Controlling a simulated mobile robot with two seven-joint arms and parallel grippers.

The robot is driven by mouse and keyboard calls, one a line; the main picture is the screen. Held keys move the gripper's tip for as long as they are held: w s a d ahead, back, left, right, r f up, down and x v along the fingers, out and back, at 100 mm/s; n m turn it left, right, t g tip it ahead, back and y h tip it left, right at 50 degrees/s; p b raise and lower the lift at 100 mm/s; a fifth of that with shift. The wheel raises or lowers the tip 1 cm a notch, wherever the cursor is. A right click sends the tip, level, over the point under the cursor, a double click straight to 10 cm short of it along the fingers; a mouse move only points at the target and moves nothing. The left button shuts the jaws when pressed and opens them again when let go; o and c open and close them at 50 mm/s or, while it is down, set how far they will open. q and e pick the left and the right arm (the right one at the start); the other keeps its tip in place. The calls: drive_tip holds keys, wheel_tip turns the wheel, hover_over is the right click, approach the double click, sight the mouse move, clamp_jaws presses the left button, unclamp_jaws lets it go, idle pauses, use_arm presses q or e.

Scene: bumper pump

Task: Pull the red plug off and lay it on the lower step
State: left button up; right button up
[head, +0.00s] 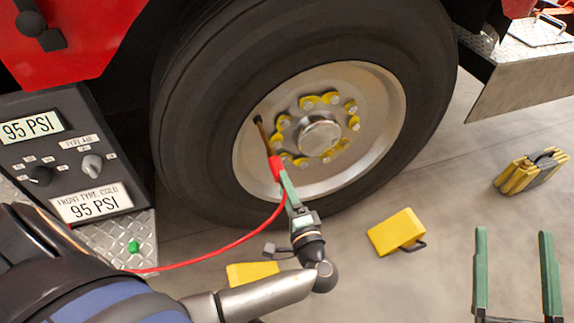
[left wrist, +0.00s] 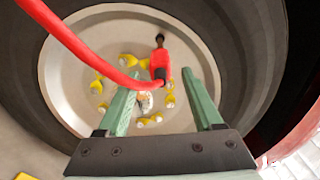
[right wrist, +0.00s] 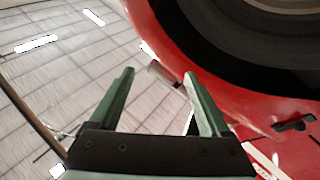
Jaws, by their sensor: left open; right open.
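The red plug (head: 276,167) sits at the near end of the dark valve stem (head: 262,130) on the wheel. A red hose (head: 225,247) runs from it down and left. In the left wrist view, the plug (left wrist: 160,66) shows between the fingertips. My left gripper (head: 280,181) is open around it, with gaps on both sides. My right gripper (head: 514,232) is open and empty, fingers up, at lower right. It also shows in the right wrist view (right wrist: 158,75). A tread-plate step (head: 140,228) lies at left below the gauge panel, partly hidden by my arm.
The gauge panel (head: 62,150) reads 95 PSI. A green knob (head: 134,247) is on the step's front part. Another tread-plate ledge (head: 520,75) juts out at upper right. The tyre (head: 195,130) is close beside my left gripper.

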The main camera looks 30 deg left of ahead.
sight(275, 163)
use_arm(q)
drive_tip(key=shift+d, duration=0.1)
use_arm(e)
drive_tip(key=shift+d, duration=0.1)
use_arm(q)
drive_tip(key=x, duration=0.5)
drive_tip(key=shift+b, duration=0.3)
drive_tip(key=x, duration=0.3)
drive_tip(key=shift+b, duration=0.3)
drive_tip(key=shift+w+a, duration=0.35)
drive_tip(key=shift+a, duration=0.1)
use_arm(e)
drive_tip(key=s+r+n+t+y, duration=0.1)
drive_tip(key=s+r+n+y, duration=0.2)
drive_tip(key=r, duration=0.3)
drive_tip(key=shift+s+a+r+y, duration=0.25)
drive_tip(key=shift+s+a+y, duration=0.2)
drive_tip(key=shift+y, duration=0.25)
use_arm(q)
clamp_jaws()
use_arm(e)
drive_tip(key=shift+f, duration=0.1)
use_arm(q)
drive_tip(key=shift+d, duration=0.1)
use_arm(e)
drive_tip(key=shift+n, duration=0.3)
